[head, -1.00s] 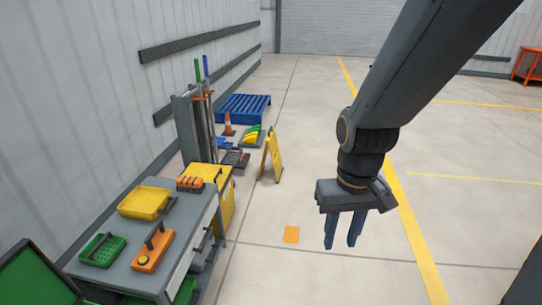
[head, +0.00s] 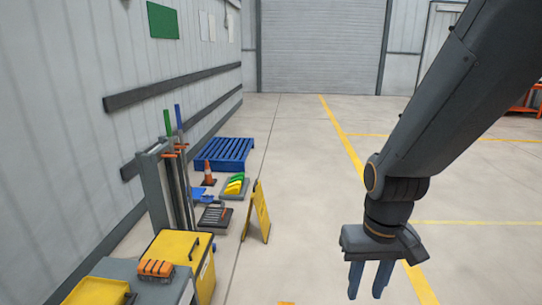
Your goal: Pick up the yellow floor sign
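The yellow floor sign (head: 261,211) stands upright on the floor as an A-frame, left of the picture's middle in the head view. My gripper (head: 368,281) hangs at the lower right, pointing down, well apart from the sign and nearer to the camera. Its two blue-grey fingers are spread with a gap between them, and nothing shows in the gap.
A yellow bin (head: 187,252) and a cart with an orange item (head: 155,269) stand at the lower left. A tool rack (head: 158,190), an orange cone (head: 208,174) and a blue pallet (head: 226,152) line the left wall. The floor right of the sign is clear.

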